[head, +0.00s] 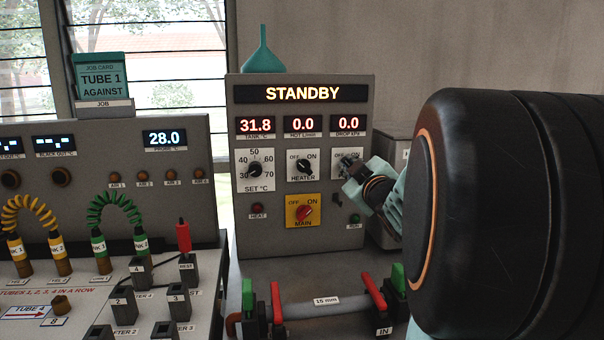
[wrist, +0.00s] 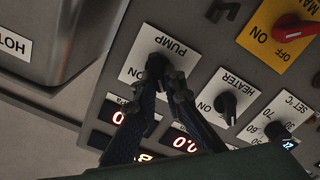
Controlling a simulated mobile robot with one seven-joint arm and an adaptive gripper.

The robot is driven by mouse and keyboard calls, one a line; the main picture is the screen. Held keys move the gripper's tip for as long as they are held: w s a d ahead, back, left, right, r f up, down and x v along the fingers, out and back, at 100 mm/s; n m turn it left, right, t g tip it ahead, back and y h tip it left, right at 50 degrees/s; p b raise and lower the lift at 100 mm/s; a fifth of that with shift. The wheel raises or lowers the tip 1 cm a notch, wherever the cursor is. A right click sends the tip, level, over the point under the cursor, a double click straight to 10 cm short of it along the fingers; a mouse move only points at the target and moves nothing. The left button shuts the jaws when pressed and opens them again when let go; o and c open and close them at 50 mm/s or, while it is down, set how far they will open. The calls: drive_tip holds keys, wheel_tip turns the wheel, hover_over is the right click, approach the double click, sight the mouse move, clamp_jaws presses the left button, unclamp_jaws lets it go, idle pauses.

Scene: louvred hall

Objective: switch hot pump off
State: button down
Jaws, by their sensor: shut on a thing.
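The grey control box (head: 240,225) carries a white PUMP plate (head: 338,155) at its right, partly covered by my gripper (head: 352,176). In the wrist view my gripper (wrist: 165,74) has its two fingers closed around the black pump knob (wrist: 157,62) on the PUMP plate (wrist: 172,45). The word ON shows on that plate; the knob's pointer is hidden, so I cannot tell its setting. The box's display (head: 302,94) reads STANDBY, with 31.8, 0.0 and 0.0 below.
The black HEATER knob (head: 303,167) is beside the pump knob, and the red MAIN knob (head: 304,212) is lower on a yellow plate. A teal funnel (head: 263,55) stands on top. A grey container marked HOT (wrist: 50,35) is close to my gripper. A pipe section (head: 325,306) lies in front.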

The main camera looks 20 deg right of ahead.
sight(346, 120)
idle(0.5)
drive_tip(key=c, duration=2)
unclamp_jaws()
wheel_tip(346, 120, up, 10)
drive_tip(key=shift+r, duration=0.1)
